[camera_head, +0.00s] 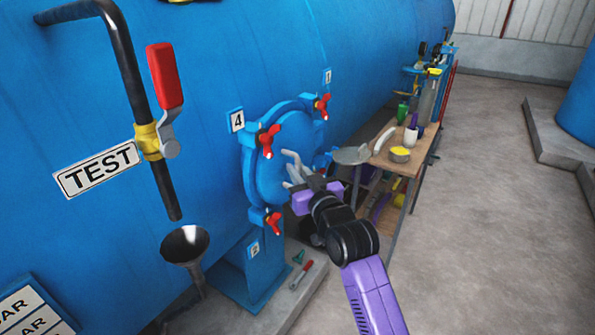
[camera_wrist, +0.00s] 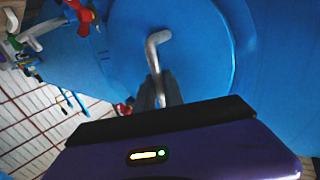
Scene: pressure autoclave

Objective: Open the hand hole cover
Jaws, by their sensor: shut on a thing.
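The hand hole cover (camera_head: 270,181) is a round blue disc on the side of the blue tank. It seems to sit in its blue flange ring; I cannot tell whether there is a gap. A bent grey handle (camera_head: 291,157) stands out from its face. In the wrist view the cover (camera_wrist: 205,50) fills the upper middle, with the handle (camera_wrist: 154,42) in front of it. My gripper (camera_head: 300,178) is shut on the handle; its dark fingers (camera_wrist: 163,92) hide part of it. Red-handled clamps (camera_head: 268,141), (camera_head: 323,106) and (camera_head: 273,222) sit around the flange.
A wooden table (camera_head: 398,168) with a pan, cups and tools stands close right of the cover. A red-levered valve pipe (camera_head: 125,70) and a funnel (camera_head: 185,244) are at left. A red-handled tool (camera_head: 301,274) lies on the plinth below. Floor at right is clear.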

